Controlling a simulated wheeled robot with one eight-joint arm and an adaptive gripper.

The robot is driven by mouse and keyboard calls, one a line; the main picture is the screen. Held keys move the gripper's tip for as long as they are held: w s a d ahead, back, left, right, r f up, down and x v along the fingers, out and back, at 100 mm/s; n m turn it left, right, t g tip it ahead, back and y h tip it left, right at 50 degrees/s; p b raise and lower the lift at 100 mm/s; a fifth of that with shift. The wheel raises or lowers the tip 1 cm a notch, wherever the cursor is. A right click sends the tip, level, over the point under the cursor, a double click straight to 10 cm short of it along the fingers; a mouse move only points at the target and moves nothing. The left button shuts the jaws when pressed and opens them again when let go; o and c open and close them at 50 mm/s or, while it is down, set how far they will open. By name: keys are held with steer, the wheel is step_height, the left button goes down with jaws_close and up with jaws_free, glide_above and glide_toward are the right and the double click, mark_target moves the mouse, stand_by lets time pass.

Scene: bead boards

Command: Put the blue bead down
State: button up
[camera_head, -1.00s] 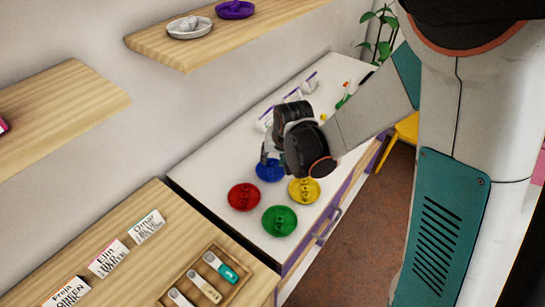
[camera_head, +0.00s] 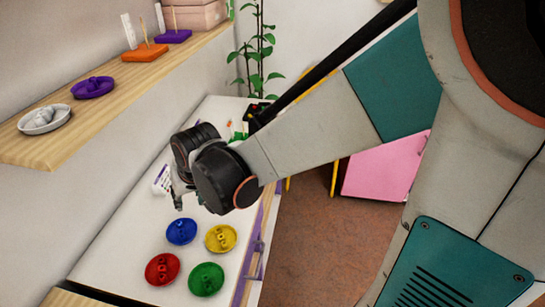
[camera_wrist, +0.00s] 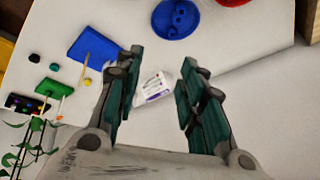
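My gripper (camera_wrist: 160,62) points down over the white counter, its fingers apart with nothing visible between them. In the head view my gripper (camera_head: 177,200) is just beyond the blue dish (camera_head: 181,231). That dish holds small blue beads; it also shows at the top of the wrist view (camera_wrist: 180,18). I see no separate blue bead outside it. A blue board (camera_wrist: 92,52) with a thin peg lies on the counter to the left in the wrist view. Whether a bead sits on its peg, I cannot tell.
Red (camera_head: 162,268), green (camera_head: 206,279) and yellow (camera_head: 221,238) dishes stand near the blue one. A white card (camera_wrist: 157,88) is below my fingers. A green board (camera_wrist: 53,88), loose beads and a plant (camera_wrist: 22,140) lie left in the wrist view. A wooden shelf (camera_head: 45,150) overhangs.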

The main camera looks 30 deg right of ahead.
steer(key=s+d+r, duration=0.2)
steer(key=s+r, duration=0.1)
steer(key=s, duration=0.2)
steer(key=s+d+r+n+t, duration=0.1)
steer(key=s+d+r, duration=0.2)
steer(key=s, duration=0.2)
steer(key=s+d+r+t+h, duration=0.1)
steer(key=s+d+r, duration=0.2)
steer(key=s, duration=0.3)
steer(key=shift+d, duration=0.15)
